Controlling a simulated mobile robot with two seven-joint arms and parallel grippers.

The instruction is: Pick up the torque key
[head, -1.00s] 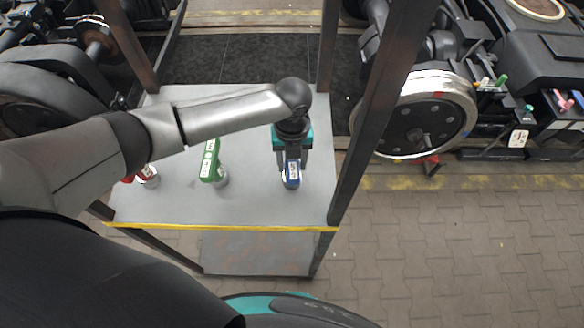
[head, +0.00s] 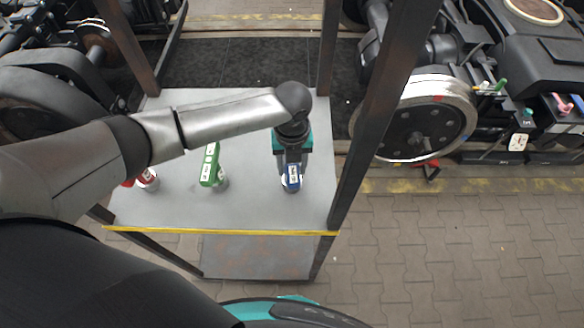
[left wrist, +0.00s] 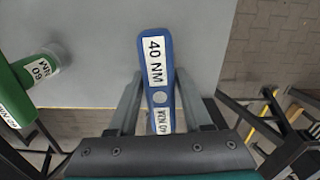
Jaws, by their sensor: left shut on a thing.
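A blue torque key (head: 292,183) marked 40 NM is at the right side of the grey table top. My left gripper (head: 291,164) reaches down from above and is shut on it. In the left wrist view the blue key (left wrist: 155,62) lies between the two fingers (left wrist: 158,98), its labelled end pointing away from the palm. I cannot tell whether it is clear of the table. A green key (head: 210,163) marked 60 NM stands to the left. A red key (head: 146,178) is farther left, partly hidden by my arm. My right gripper is not in view.
The grey table top (head: 250,210) has a yellow front edge (head: 220,230) and dark metal posts (head: 362,130) at its corners. A large wheel (head: 418,125) is beyond the right post. Paved floor (head: 460,240) is open at the lower right.

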